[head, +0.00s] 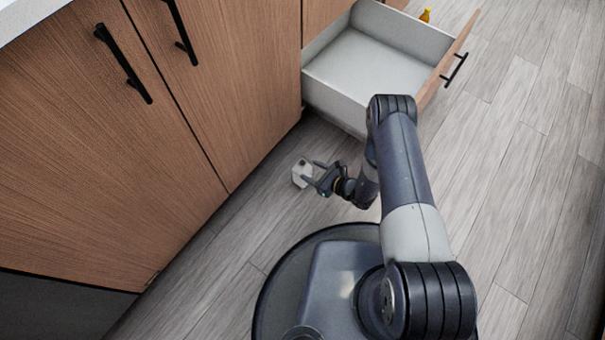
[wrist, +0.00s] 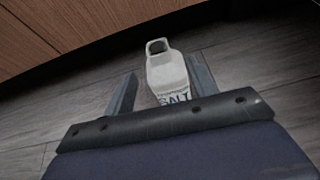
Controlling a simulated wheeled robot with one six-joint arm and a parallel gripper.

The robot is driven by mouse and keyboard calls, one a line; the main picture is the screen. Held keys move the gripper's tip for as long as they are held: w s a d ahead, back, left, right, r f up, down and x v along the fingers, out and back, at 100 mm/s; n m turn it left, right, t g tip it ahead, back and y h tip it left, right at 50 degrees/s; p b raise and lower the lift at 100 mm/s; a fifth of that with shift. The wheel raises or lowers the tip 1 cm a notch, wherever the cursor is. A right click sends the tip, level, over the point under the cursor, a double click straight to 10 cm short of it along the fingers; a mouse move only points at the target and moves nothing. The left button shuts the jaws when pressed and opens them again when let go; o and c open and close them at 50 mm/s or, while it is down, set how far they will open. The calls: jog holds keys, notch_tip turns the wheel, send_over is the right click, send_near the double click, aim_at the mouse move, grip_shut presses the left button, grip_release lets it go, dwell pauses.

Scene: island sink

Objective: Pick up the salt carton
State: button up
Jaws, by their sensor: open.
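The salt carton (head: 301,172) is small and off-white and sits on the wood floor near the cabinet base. In the wrist view the carton (wrist: 168,74) shows a dark opening at its top and the letters "SALT", partly hidden by my gripper's body. My gripper (head: 314,172) is open, with its fingers reaching to the carton. In the wrist view one finger of my gripper (wrist: 160,85) is on each side of the carton, with a gap on the left and the right finger close to it. I cannot tell whether the right finger touches.
Wood-brown cabinets (head: 170,90) with black handles stand on the left. An open, empty-looking drawer (head: 370,68) juts out beyond my arm. A small yellow bottle (head: 425,15) stands behind the drawer. The floor (head: 530,190) on the right is clear.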

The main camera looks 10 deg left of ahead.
aim_at(305, 166)
jog(key=a, duration=0.1)
jog(key=w+a+b, duration=0.1)
jog(key=a, duration=0.1)
jog(key=w+a+b, duration=0.1)
jog(key=shift+w+a+f, duration=0.25)
jog(key=shift+a+f, duration=0.05)
jog(key=shift+f, duration=0.1)
jog(key=shift+s, duration=0.1)
grip_shut()
dwell(0.4)
